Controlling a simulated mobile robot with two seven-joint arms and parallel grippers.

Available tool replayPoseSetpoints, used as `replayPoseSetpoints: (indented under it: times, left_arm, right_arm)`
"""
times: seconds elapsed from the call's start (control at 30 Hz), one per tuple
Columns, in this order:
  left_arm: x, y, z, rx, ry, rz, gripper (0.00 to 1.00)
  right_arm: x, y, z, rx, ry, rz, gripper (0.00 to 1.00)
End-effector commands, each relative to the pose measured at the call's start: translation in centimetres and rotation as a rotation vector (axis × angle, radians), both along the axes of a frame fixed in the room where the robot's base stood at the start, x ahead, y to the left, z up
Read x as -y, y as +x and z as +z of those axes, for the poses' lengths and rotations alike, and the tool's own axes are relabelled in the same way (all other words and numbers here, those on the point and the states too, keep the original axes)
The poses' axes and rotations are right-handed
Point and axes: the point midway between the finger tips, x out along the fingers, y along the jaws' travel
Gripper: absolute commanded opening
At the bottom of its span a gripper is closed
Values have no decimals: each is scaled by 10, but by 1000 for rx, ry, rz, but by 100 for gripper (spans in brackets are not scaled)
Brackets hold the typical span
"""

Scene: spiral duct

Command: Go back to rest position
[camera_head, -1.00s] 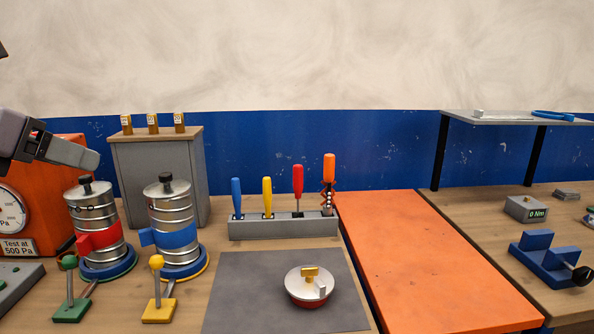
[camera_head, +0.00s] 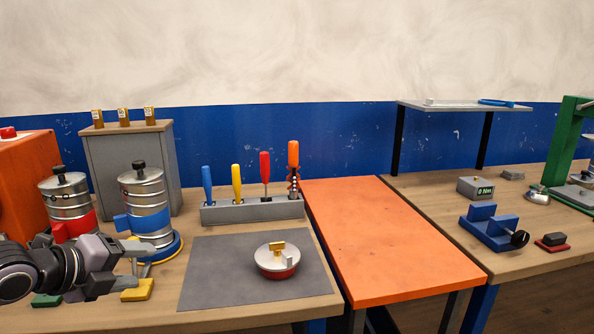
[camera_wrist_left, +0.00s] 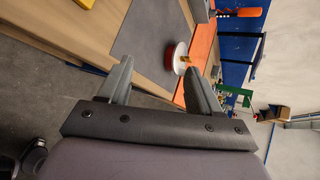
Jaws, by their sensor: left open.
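My left gripper (camera_head: 136,268) is open and empty at the lower left of the head view, in front of the two metal cylinders. In the left wrist view its two fingers (camera_wrist_left: 160,88) stand apart with nothing between them. My right gripper is not in view. A round white-and-red part with a yellow block on top (camera_head: 278,260) rests on the grey mat (camera_head: 215,285), to the right of my left gripper. It also shows beyond the fingers in the left wrist view (camera_wrist_left: 178,58).
A cylinder with a red band (camera_head: 68,205) and one with a blue band (camera_head: 147,205) stand behind my left arm. A tool rack (camera_head: 252,211) holds several tools. An orange board (camera_head: 390,240) bridges two benches. A blue fixture (camera_head: 492,228) sits on the right bench (camera_head: 445,205).

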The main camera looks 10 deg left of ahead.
Motion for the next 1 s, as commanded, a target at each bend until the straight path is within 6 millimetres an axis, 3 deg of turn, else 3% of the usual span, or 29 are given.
replayPoseSetpoints:
  times: [0.03, 0.2, 0.37, 0.6, 0.8, 1.0]
  left_arm:
    - [10, -2, -36, -41, -112, 55, 64]
    - [38, -19, -126, -151, -458, 268, 64]
    - [64, -50, -197, -247, -746, 469, 64]
    - [107, -124, -291, -385, -1178, 819, 64]
    - [136, -182, -335, -449, -1443, 1064, 64]
    - [148, -205, -347, -468, -1549, 1163, 64]
  right_arm:
    - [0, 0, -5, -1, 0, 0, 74]
    - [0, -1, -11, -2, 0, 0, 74]
    - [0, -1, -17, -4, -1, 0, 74]
    - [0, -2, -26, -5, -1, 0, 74]
    - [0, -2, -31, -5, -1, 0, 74]
    - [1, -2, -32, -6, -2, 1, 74]
